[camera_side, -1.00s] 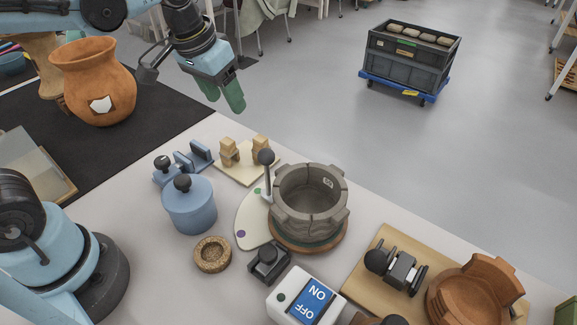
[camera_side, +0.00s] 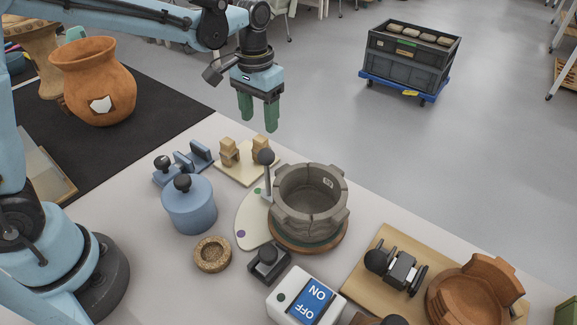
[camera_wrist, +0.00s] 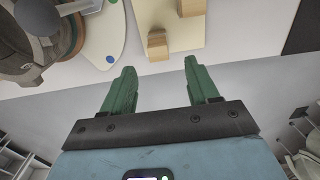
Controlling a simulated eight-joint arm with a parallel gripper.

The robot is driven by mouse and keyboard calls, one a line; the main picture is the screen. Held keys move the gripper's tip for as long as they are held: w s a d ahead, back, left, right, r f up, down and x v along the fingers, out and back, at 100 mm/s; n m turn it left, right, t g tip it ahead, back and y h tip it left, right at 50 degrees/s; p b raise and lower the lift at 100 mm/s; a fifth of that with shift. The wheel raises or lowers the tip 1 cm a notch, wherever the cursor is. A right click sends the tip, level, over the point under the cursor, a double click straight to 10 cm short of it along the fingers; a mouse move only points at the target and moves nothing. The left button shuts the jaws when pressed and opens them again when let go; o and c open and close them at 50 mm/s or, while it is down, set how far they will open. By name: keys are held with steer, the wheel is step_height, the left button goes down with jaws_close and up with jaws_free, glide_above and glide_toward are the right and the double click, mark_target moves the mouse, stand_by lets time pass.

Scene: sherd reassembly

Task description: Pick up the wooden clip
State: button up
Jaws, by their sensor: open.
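Two small wooden clips stand on a pale board (camera_side: 247,175) at the table's back edge. The left clip (camera_side: 229,153) and the right clip (camera_side: 260,147) look alike, light wood and upright. In the wrist view one clip (camera_wrist: 157,46) is just beyond my fingertips, and the other clip (camera_wrist: 190,8) is at the top edge, cut off. My gripper (camera_side: 258,122) points down with its green fingers apart and empty, above the clips' level and near the right clip. It also shows in the wrist view (camera_wrist: 160,70), with nothing between the fingers.
A grey cracked vessel (camera_side: 310,200) stands on a round base right of the clips. A grey ball-topped post (camera_side: 265,158) stands close to the right clip. A blue lidded jar (camera_side: 189,205) and blue holder (camera_side: 184,163) are on the left. Open floor lies behind.

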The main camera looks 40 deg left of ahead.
mark_target(260, 138)
steer(key=shift+s+d+f, duration=0.1)
steer(key=shift+s+f, duration=0.05)
steer(key=shift+f, duration=3.3)
steer(key=c, duration=0.7)
